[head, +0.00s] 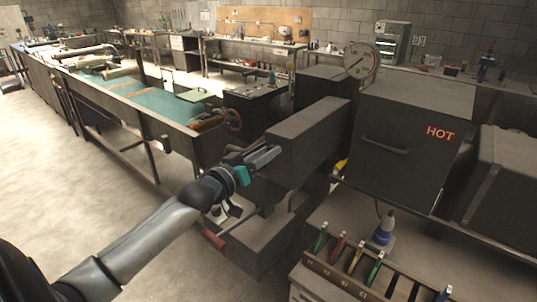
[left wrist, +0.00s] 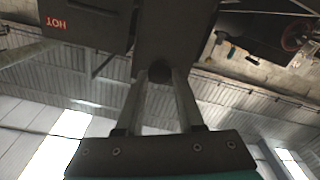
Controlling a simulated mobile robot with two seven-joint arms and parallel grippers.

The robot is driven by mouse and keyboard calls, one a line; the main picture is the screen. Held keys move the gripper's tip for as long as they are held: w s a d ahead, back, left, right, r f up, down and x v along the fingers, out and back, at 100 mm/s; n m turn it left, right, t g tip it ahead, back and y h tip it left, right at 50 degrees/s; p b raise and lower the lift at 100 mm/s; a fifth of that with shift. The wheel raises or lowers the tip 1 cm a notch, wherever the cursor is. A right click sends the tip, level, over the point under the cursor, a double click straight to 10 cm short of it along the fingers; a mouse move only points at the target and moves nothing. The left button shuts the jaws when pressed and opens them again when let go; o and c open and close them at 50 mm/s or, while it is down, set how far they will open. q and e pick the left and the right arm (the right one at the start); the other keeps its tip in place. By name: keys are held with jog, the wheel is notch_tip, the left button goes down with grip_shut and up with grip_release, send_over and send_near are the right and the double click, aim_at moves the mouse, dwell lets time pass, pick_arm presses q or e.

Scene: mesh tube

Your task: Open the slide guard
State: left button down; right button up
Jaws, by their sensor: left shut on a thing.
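The slide guard appears to be the long dark grey box (head: 303,140) in the middle of the head view, left of the oven-like box marked HOT. In the left wrist view, which is upside down, its dark end (left wrist: 172,38) fills the top middle. My left gripper (head: 268,157) reaches its near end from the left. In the left wrist view, the two fingers of my left gripper (left wrist: 158,78) are closed around a dark rounded knob (left wrist: 157,70) at that end. The fingers partly hide the knob. My right gripper is not in view.
The dark box marked HOT (head: 405,148) has a bar handle and stands right of the guard. A rack of coloured-handled tools (head: 345,279) stands at the front right. A long green-topped bench (head: 150,100) runs along the left. The floor at left is clear.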

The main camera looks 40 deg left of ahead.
pick_arm(q)
jog(key=c, duration=0.5)
grip_release()
jog(key=shift+c, duration=0.2)
jog(key=s+a, duration=0.1)
jog(key=s, duration=1.4)
jog(key=shift+b, duration=0.3)
jog(key=shift+s+a, duration=0.1)
jog(key=shift+a, duration=0.05)
